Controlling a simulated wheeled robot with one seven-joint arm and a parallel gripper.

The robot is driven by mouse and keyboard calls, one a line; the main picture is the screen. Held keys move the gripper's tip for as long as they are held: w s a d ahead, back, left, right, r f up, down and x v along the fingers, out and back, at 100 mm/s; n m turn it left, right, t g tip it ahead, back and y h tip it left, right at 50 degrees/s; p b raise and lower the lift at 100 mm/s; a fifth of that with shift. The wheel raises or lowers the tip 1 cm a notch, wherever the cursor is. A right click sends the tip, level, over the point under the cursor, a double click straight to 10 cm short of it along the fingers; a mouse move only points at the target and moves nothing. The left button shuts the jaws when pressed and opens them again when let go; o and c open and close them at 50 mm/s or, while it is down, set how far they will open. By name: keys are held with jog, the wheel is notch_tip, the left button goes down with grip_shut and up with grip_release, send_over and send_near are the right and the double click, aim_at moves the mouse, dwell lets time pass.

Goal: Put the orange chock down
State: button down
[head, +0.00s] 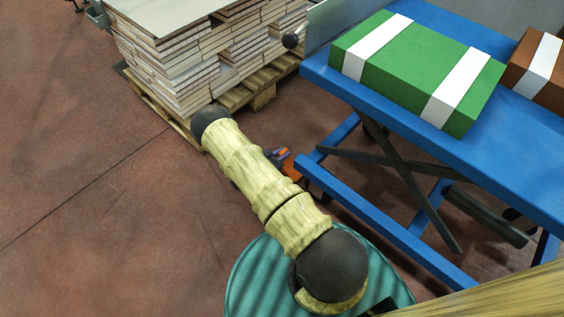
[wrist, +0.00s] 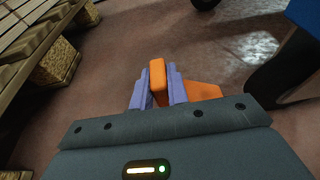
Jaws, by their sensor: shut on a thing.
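The orange chock (wrist: 203,91) shows in the wrist view, with an upright part between my fingers and a wedge-like part reaching out to the right. My gripper (wrist: 159,84) has purple fingers shut on the upright part. In the head view my arm hides most of my gripper (head: 281,154), and part of the orange chock (head: 292,172) shows just beyond the arm, near the blue lift table's lower frame. I cannot tell whether the chock touches the floor.
A blue lift table (head: 400,122) with a green box (head: 415,68) and a brown box (head: 528,85) stands at right. A wooden pallet (head: 262,97) stacked with boards (head: 190,60) is at the back. The reddish floor (head: 75,130) is open at left.

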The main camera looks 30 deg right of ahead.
aim_at(291, 164)
notch_tip(291, 164, down, 4)
jog(key=b, duration=0.3)
jog(key=shift+r, duration=0.2)
jog(key=shift+f, duration=0.2)
jog(key=c, duration=1.4)
grip_release()
jog(key=shift+o, duration=0.2)
